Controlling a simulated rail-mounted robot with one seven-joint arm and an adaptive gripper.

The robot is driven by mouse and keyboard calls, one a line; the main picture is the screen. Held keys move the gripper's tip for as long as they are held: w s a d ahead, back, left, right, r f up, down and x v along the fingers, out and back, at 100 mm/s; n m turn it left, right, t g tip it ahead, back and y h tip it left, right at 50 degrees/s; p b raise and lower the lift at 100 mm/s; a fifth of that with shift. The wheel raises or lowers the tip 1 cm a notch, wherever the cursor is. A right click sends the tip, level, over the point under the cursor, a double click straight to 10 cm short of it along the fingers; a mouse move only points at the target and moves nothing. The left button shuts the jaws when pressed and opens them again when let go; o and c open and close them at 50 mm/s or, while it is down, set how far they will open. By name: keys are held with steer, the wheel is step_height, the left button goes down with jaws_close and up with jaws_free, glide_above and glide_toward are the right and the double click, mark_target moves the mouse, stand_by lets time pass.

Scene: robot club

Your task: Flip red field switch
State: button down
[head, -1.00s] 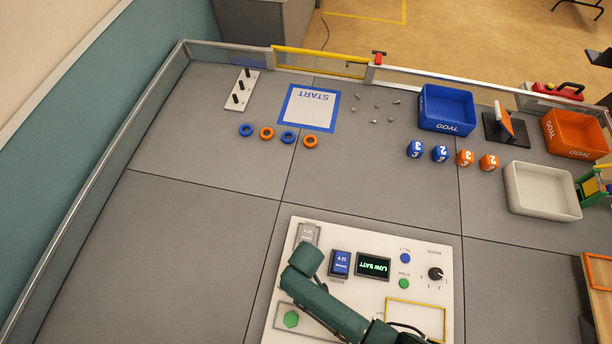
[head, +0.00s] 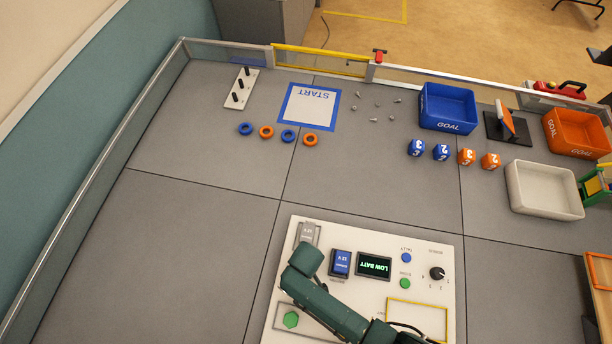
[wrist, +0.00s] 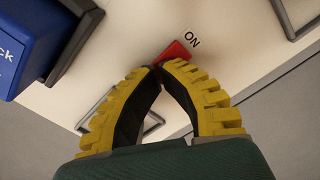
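A red switch (wrist: 177,52) sits on the white panel (wrist: 262,80) in the wrist view, beside the printed word ON. My gripper (wrist: 160,67) is right over it, with its yellow-backed, black-padded fingers arched and their tips together. The fingertips cover part of the switch, and a bit of red also shows between the fingers. I cannot tell whether the tips touch the switch or which way it is set. In the head view the same white panel (head: 440,335) lies at the bottom; my arm crosses it, and the switch and gripper do not show there.
A blue block (wrist: 18,45) stands in a dark holder to the left of the fingers. In the head view, a LOW BATT display (head: 373,266) and a knob (head: 437,273) are on the panel. Floor left of the panel is clear.

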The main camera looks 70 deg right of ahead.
steer(key=shift+f, duration=0.35)
step_height(320, 180, up, 7)
steer(key=p, duration=0.7)
stand_by(0.6)
